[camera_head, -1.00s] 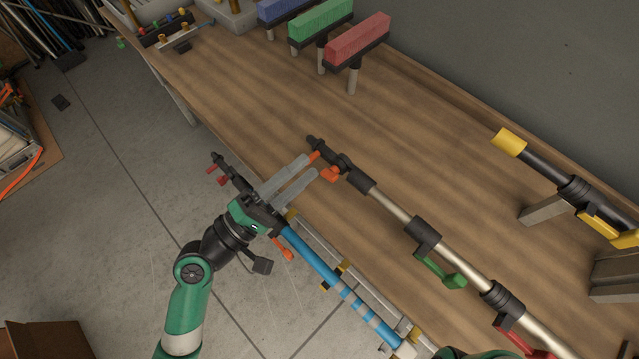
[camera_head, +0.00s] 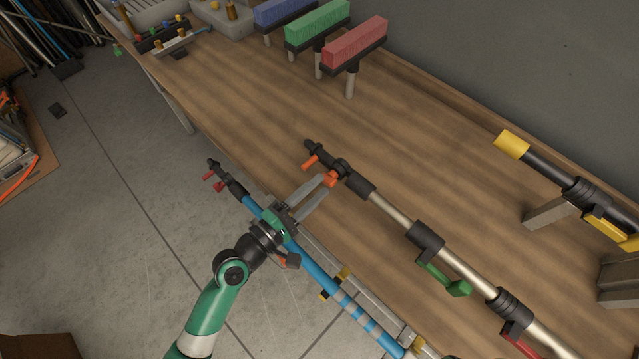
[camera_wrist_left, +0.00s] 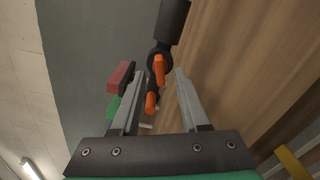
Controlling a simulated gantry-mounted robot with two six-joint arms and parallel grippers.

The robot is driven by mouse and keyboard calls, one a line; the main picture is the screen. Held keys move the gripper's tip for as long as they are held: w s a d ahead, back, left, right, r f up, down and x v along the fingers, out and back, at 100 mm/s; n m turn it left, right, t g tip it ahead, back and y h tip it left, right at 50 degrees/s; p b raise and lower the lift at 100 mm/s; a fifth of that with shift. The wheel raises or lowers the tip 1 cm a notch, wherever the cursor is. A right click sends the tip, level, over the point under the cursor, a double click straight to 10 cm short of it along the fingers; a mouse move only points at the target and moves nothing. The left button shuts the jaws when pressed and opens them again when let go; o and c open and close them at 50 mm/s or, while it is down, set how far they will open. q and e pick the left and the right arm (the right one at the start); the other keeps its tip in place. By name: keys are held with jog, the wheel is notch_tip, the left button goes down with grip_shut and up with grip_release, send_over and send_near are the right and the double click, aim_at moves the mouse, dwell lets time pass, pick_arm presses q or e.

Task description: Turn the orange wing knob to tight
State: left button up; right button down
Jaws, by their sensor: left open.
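The orange wing knob (camera_head: 331,180) sits on the black fitting near the far end of a silver pole (camera_head: 400,215) on the workbench. A second orange piece (camera_head: 310,162) sticks out nearer the pole's tip. My left gripper (camera_head: 325,185) is open, its fingertips at the knob. In the left wrist view the knob (camera_wrist_left: 159,68) shows between the fingertips (camera_wrist_left: 160,74), and the second orange piece (camera_wrist_left: 152,102) shows between the fingers lower down. I cannot tell whether a finger touches the knob. My right gripper is not in view.
A blue pole (camera_head: 320,278) with red knobs lies along the bench's near edge, beneath my left gripper. Green (camera_head: 455,287) and red levers are farther down the silver pole. Blue, green and red brushes (camera_head: 355,45) stand behind. The bench middle (camera_head: 240,95) is clear.

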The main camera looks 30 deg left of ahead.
pick_arm(q)
jog(key=shift+w+d, duration=0.2)
jog(key=shift+w, duration=0.45)
grip_shut()
jog(key=shift+m, duration=0.4)
jog(key=m+b, duration=0.1)
jog(key=m, duration=0.3)
jog(key=shift+f+m+b, duration=0.1)
jog(key=shift+m+b, duration=0.2)
jog(key=shift+b, duration=0.05)
jog(key=m+b, duration=0.2)
jog(key=m, duration=0.3)
jog(key=m+b, duration=0.2)
jog(key=m, duration=0.3)
jog(key=shift+m, duration=0.4)
jog(key=m+b, duration=0.2)
jog(key=m, duration=0.3)
jog(key=shift+m, duration=0.4)
